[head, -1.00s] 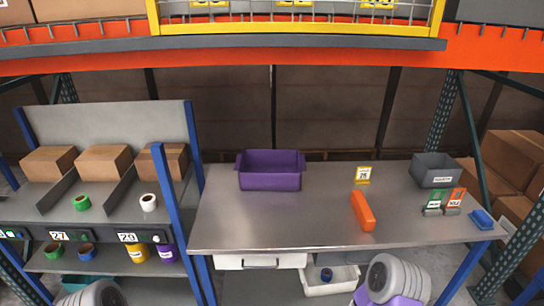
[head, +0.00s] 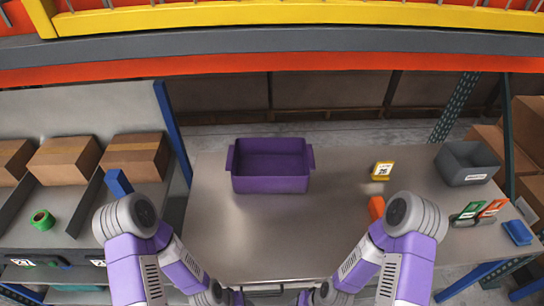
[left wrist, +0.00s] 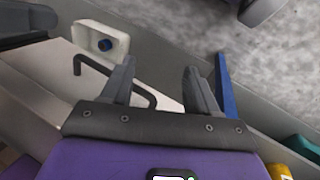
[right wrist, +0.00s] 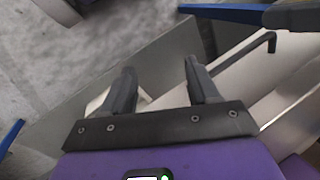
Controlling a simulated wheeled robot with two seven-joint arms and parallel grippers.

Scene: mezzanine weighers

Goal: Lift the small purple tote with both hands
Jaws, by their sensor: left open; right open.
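The small purple tote (head: 270,184) stands upright on the grey metal table (head: 240,235), with a lip handle on its left and right ends. It looks empty. My arms reach in from the bottom of the head view, and their hands are low at the table's front edge, well short of the tote. My left gripper (left wrist: 160,85) is open and empty in the left wrist view, its fingers apart over the drawer area below the table. My right gripper (right wrist: 158,85) is open and empty in the right wrist view. The tote shows in neither wrist view.
An orange object (head: 376,207) is partly hidden by my right arm. Cardboard boxes (head: 64,160) sit on the left rack. The tabletop around the tote is clear.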

